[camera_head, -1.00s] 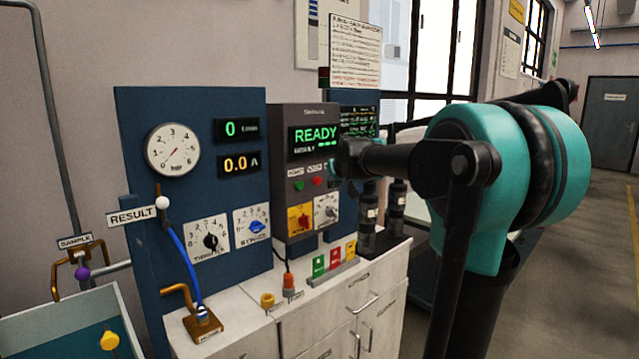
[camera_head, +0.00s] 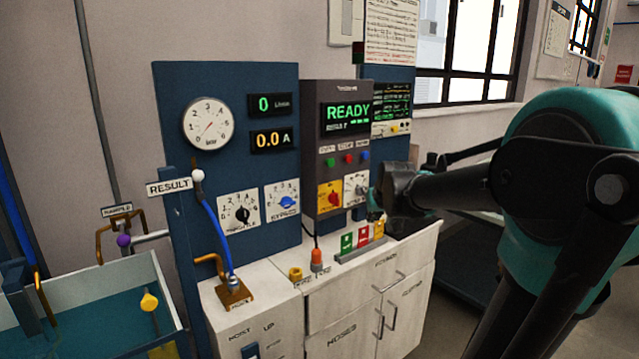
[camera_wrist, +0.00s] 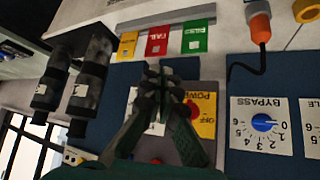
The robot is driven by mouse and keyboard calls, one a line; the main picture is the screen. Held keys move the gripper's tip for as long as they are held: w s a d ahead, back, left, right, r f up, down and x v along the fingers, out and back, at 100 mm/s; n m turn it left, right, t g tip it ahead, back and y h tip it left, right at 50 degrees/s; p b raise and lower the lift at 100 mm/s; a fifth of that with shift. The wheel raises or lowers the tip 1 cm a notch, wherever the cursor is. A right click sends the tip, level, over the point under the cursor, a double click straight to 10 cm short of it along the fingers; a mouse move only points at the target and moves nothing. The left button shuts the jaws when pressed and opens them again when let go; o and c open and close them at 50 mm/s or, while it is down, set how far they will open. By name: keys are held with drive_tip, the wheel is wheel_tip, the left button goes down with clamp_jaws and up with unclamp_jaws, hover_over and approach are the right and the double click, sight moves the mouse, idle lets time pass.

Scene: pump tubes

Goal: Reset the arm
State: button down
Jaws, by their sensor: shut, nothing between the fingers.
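My gripper (camera_head: 375,195) is in front of the grey control box (camera_head: 338,95), near its lower right edge in the head view. In the wrist view my gripper (camera_wrist: 160,75) is shut and empty, its fingertips together. There the picture is turned over, and the fingers cover part of the white dial plate beside the yellow power plate (camera_wrist: 205,128). The power plate with its red switch also shows left of the gripper in the head view (camera_head: 330,196). The teal and black arm fills the right side of the head view.
The white cabinet (camera_head: 345,310) carries pass and fail cards and an orange plug (camera_head: 317,258). A blue panel (camera_head: 170,110) holds a gauge, displays reading 0 and 0.0, and dials. A tank (camera_head: 70,285) stands at left. Dark cylinders (camera_wrist: 75,80) are close to the gripper in the wrist view.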

drive_tip(key=s+d+f+g, duration=0.1)
drive_tip(key=s+f+g, duration=0.1)
drive_tip(key=s+f, duration=0.8)
drive_tip(key=s+f+g, duration=0.2)
drive_tip(key=s+f, duration=0.8)
drive_tip(key=s, duration=0.7)
drive_tip(key=shift+d+f+m+h, duration=0.3)
drive_tip(key=shift+d+f+m, duration=0.1)
